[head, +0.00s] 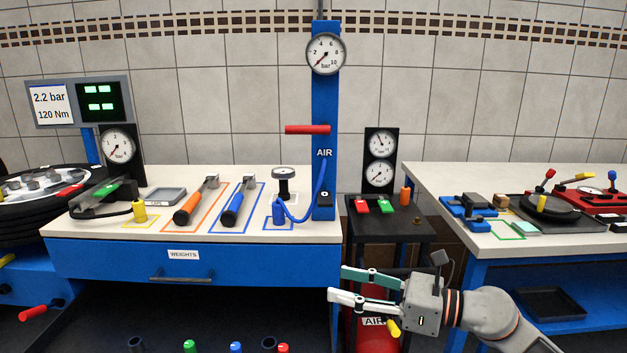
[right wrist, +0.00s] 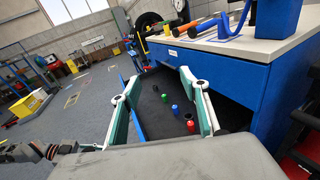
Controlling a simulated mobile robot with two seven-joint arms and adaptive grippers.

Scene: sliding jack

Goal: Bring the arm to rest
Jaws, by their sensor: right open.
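My right gripper (head: 337,282) reaches in from the lower right in the head view, pointing left. Its two pale fingers with green pads are apart and nothing is between them. It hangs in front of the blue bench's right end, below the white top, with my grey wrist and forearm behind it. In the right wrist view the open fingers (right wrist: 159,80) frame the dark space under the WEIGHTS drawer (right wrist: 228,64).
The blue bench (head: 105,262) carries an orange-handled tool (head: 188,211) and a blue-handled tool (head: 235,208). A red cylinder marked AIR (head: 372,335) stands behind my gripper. A second bench (head: 430,190) is at right. Several coloured pegs show below the drawer.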

